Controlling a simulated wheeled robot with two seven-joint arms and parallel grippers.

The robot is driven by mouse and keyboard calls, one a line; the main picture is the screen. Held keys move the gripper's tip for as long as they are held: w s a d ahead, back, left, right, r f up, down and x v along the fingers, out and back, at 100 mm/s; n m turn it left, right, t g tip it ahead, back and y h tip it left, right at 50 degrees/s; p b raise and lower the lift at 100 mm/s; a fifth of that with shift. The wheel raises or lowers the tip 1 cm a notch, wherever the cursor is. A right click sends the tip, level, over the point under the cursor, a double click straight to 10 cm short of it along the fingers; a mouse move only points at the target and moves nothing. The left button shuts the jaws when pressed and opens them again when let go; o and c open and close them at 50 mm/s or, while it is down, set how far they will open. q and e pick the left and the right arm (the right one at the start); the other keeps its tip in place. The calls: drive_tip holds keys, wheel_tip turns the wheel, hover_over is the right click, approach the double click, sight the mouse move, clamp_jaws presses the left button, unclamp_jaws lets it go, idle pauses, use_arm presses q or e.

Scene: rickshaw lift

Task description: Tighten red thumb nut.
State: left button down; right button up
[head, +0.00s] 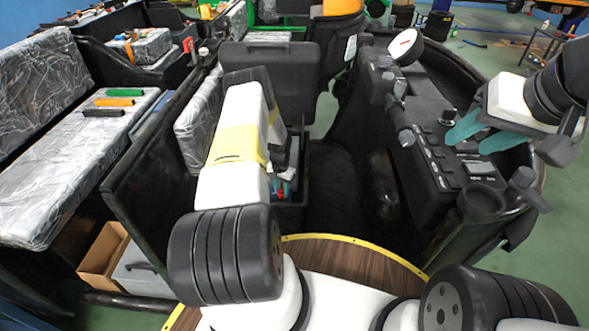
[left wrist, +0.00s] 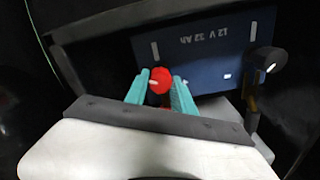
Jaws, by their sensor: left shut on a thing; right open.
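The red thumb nut (left wrist: 161,79) is round and bright red, next to a blue battery (left wrist: 210,55) marked 12 V 32 Ah in the left wrist view. My left gripper (left wrist: 159,87) has its two teal fingers on either side of the nut and is shut on it. In the head view, my left arm reaches down into a dark compartment, and bits of red and teal (head: 282,187) show beside it. The nut is mostly hidden there. My right gripper (head: 483,132) is open and empty above the black control panel.
A second terminal with a black knob (left wrist: 265,61) stands at the battery's right. The black control panel (head: 440,160) with switches lies below my right gripper. A plastic-wrapped bench (head: 75,165) with several coloured tools is at left. Dark walls enclose the compartment closely.

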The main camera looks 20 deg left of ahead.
sight(282, 191)
use_arm(q)
drive_tip(key=m, duration=1.2)
drive_tip(key=shift+w+m, duration=0.1)
drive_tip(key=shift+m, duration=0.3)
idle(0.3)
drive_tip(key=c, duration=1.1)
unclamp_jaws()
drive_tip(key=shift+o, duration=0.2)
drive_tip(key=shift+r, duration=0.1)
wheel_tip(282, 191, up, 12)
